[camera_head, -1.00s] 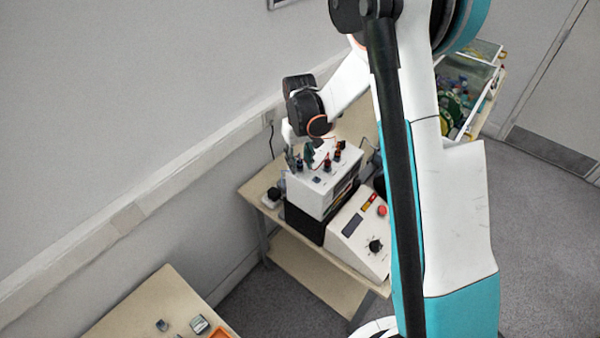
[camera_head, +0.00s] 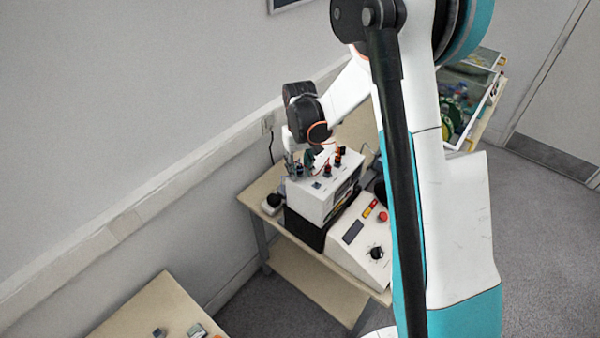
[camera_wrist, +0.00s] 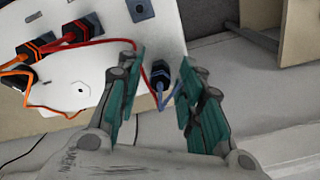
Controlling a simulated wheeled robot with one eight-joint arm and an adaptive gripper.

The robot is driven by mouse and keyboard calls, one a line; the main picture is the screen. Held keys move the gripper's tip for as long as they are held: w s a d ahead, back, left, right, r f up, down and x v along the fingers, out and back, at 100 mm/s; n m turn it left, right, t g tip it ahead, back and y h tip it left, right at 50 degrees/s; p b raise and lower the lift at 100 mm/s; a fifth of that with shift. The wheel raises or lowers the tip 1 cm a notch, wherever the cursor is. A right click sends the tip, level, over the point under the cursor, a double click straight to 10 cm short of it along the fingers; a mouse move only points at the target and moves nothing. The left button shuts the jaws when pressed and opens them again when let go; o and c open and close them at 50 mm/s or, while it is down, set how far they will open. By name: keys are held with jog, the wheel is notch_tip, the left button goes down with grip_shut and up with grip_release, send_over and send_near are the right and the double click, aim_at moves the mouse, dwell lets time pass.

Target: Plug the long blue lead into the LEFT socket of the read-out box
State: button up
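A white box (camera_head: 325,200) with plugs on its top stands on the table; I take it for the read-out box. My gripper (camera_head: 300,162) is low over its back left corner, pointing down. In the wrist view my gripper (camera_wrist: 162,85) is open, its teal-padded fingers apart. A blue plug (camera_wrist: 160,74) with a short stretch of blue lead (camera_wrist: 164,97) stands at the box's edge between the fingers, with a gap to each. It looks seated in a socket, but its base is partly hidden. A dark square fitting with a round centre (camera_wrist: 140,10) is farther along the top.
Red plugs (camera_wrist: 80,30) and an orange lead (camera_wrist: 15,66) occupy the box top beside my left finger. A sloped console (camera_head: 362,242) with a red button stands in front. The wall (camera_head: 150,130) is close behind. A tray (camera_head: 468,100) stands at the back right.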

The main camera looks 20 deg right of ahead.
aim_at(300, 167)
grip_shut()
jog(key=shift+r, duration=0.3)
dwell(0.5)
jog(key=shift+r+p, duration=0.45)
jog(key=shift+r, duration=1.25)
jog(key=shift+s, duration=0.1)
